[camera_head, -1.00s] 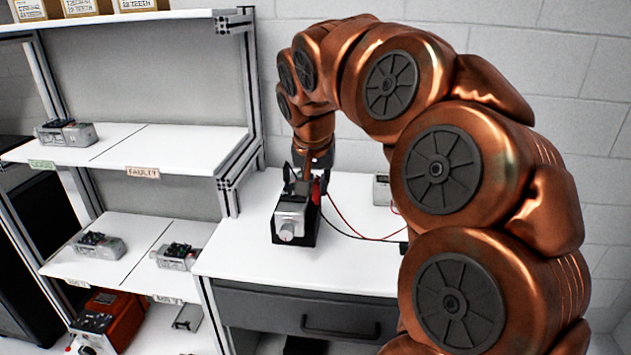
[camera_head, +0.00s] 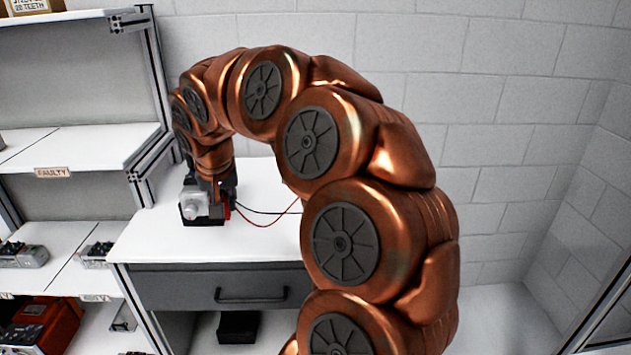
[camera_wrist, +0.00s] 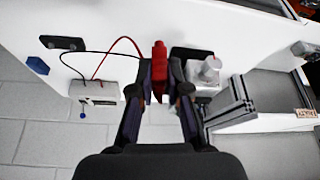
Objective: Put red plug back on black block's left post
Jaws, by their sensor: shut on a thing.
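My gripper (camera_wrist: 160,72) is shut on the red plug (camera_wrist: 158,55) in the wrist view, with a finger on each side of it. A red wire runs from the plug off to the left. The black block (camera_wrist: 190,52) is just right of the plug and carries the silver servo (camera_wrist: 206,76). In the head view the black block (camera_head: 203,221) and servo (camera_head: 193,203) stand on the white table, and a bit of red (camera_head: 227,211) shows at the block's right side.
The white tabletop (camera_head: 150,240) is clear in front of the block. A black wire (camera_wrist: 85,52) and a grey box (camera_wrist: 95,92) lie left in the wrist view. A shelf rack (camera_head: 150,100) with several servos stands left of the table in the head view.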

